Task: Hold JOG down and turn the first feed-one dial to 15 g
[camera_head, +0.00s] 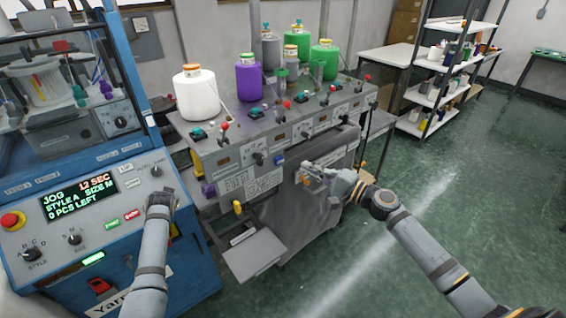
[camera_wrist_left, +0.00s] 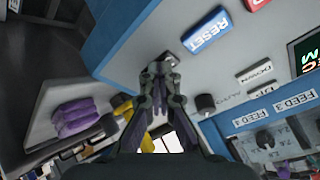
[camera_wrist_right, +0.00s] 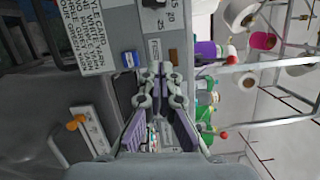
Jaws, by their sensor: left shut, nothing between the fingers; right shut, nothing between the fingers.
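The blue console's screen (camera_head: 78,197) reads JOG, 12 SEC, style A, size M, 0 PCS LEFT. My left gripper (camera_head: 161,198) is shut at the console's right edge. In the left wrist view its tips (camera_wrist_left: 163,68) meet a small dark part beside the blue RESET button (camera_wrist_left: 207,30); I cannot read a JOG label or tell whether it is pressed. The first feed dial (camera_head: 258,158) is black, on the grey panel's left; its setting is unreadable. Its edge and scale show in the right wrist view (camera_wrist_right: 153,3). My right gripper (camera_head: 314,172) is shut and empty, in front of the panel, right of and below that dial.
More feed dials (camera_head: 306,133) run along the panel to the right. A blue button (camera_head: 279,160) sits near the first dial. Yarn cones, such as the white one (camera_head: 196,95), stand above. A grey tray (camera_head: 254,254) juts out below. The floor at right is clear.

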